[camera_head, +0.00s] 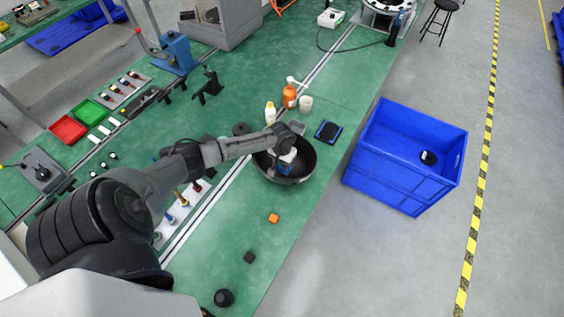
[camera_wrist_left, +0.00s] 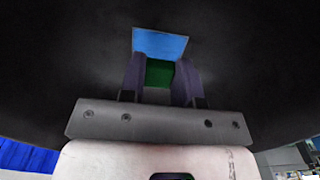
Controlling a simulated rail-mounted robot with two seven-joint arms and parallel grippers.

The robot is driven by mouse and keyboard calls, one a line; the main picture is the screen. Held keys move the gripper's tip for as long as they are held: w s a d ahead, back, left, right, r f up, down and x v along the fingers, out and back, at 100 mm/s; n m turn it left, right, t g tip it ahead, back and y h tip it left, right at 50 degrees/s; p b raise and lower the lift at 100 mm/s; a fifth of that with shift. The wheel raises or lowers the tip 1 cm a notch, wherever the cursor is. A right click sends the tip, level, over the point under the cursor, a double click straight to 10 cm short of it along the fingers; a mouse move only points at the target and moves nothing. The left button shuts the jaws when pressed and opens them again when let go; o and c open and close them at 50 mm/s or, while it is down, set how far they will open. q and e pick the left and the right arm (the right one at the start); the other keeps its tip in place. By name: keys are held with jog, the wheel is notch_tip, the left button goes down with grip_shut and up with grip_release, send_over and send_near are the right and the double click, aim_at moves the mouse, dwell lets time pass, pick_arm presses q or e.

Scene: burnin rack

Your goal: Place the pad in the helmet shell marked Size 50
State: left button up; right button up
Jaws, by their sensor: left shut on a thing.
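A black bowl-shaped helmet shell (camera_head: 306,168) stands open side up on the green bench, and its dark inside fills much of the left wrist view (camera_wrist_left: 60,70). My left gripper (camera_head: 286,161) reaches down into the shell. Its fingers (camera_wrist_left: 160,80) are shut on the pad (camera_wrist_left: 160,73), which shows green between them. A light blue face (camera_wrist_left: 160,43) shows just beyond the fingertips; I cannot tell whether it belongs to the pad. Whether the pad touches the shell is hidden. No size marking is readable. My right gripper is not in view.
A blue crate (camera_head: 396,190) stands right of the bench. Bottles (camera_head: 289,96), a white cup (camera_head: 305,104) and a dark blue-edged tray (camera_head: 328,131) lie behind the shell. An orange block (camera_head: 273,218) and a dark block (camera_head: 249,257) lie in front.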

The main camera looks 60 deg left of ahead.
pick_arm(q)
jog(key=shift+f, duration=0.15)
jog(key=shift+f, duration=0.15)
jog(key=shift+f, duration=0.3)
jog(key=o, duration=0.9)
notch_tip(320, 180, up, 13)
jog(key=p, duration=0.1)
